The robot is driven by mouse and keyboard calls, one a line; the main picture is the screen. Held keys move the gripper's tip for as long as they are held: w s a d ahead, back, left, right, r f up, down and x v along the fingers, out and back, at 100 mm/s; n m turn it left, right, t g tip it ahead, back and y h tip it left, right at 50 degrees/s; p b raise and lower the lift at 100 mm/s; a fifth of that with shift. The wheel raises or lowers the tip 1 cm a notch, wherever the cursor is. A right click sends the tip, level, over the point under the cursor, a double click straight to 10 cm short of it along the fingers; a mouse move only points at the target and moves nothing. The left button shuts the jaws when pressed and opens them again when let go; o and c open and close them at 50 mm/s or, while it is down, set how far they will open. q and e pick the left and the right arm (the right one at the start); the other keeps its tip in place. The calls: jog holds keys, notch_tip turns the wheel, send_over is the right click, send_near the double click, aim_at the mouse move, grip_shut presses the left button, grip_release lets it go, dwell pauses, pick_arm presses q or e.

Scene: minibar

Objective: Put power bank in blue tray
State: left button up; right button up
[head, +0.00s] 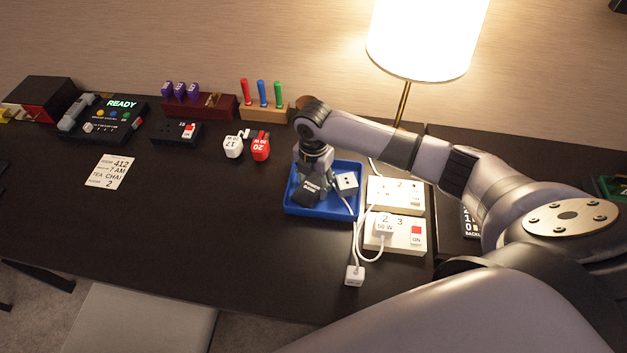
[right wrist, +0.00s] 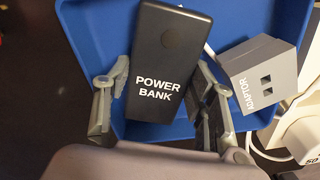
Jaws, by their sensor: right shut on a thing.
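The black power bank (head: 306,192) is at the left part of the blue tray (head: 322,213) in the head view. In the right wrist view its label reads POWER BANK (right wrist: 166,70), with the blue tray (right wrist: 95,25) behind it. My right gripper (head: 318,180) is shut on the power bank, with a finger on each side of it in the right wrist view (right wrist: 160,95). Whether the power bank touches the tray floor I cannot tell. My left gripper is not in view.
A grey adaptor (head: 346,183) is in the tray's right side, close to the power bank; it also shows in the right wrist view (right wrist: 262,75). White power strips (head: 396,192) and cables stand right of the tray. A lamp (head: 425,40) stands behind.

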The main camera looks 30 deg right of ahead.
aim_at(313, 184)
jog(key=o, duration=1.2)
jog(key=shift+c, duration=0.2)
notch_tip(313, 184, up, 12)
jog(key=shift+r, duration=0.1)
